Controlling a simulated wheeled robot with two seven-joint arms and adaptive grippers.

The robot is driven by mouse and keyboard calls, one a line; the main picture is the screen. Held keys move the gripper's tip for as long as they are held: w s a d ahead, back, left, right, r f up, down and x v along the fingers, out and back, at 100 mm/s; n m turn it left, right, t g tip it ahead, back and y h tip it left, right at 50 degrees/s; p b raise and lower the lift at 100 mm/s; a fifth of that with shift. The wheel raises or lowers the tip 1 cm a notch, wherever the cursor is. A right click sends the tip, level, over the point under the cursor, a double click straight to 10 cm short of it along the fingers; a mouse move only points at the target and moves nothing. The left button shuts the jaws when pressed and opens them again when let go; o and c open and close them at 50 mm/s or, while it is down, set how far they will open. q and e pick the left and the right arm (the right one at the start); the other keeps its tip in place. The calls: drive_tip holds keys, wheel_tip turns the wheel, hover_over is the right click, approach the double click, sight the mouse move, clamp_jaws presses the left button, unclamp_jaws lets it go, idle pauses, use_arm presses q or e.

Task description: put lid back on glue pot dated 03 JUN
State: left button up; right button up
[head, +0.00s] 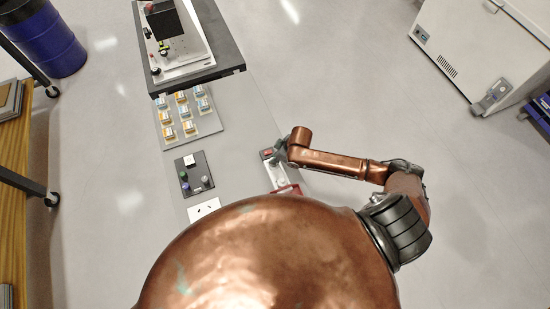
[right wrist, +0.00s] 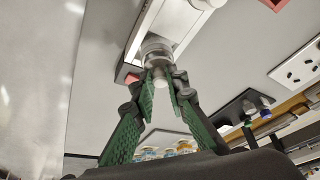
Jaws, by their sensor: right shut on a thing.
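My right gripper (head: 284,152) is over the right edge of the grey bench. In the right wrist view its green-padded fingers (right wrist: 161,84) are closed on a small pale piece (right wrist: 160,76), perhaps a lid's knob. A clear round part (right wrist: 157,52) shows just beyond the fingertips; I cannot tell whether it is joined to the piece. Several small pots (head: 186,112) with blue or orange labels stand on a grey mat. Their dates are too small to read, so I cannot tell which is 03 JUN. My left gripper is not in view.
A white tray (head: 276,175) with a red block (head: 267,153) lies by the right gripper. A dark plate (head: 195,184) with coloured knobs and a white slotted plate (head: 204,208) lie to its left. A raised dark-edged stand (head: 222,63) is at the back.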

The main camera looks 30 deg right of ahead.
drive_tip(key=shift+f+p, duration=0.15)
drive_tip(key=shift+p, duration=0.15)
idle(0.9)
drive_tip(key=shift+p, duration=0.4)
idle(0.3)
idle(0.3)
drive_tip(key=o, duration=0.8)
drive_tip(key=shift+o, duration=0.6)
drive_tip(key=o, duration=0.4)
drive_tip(key=shift+c, duration=0.2)
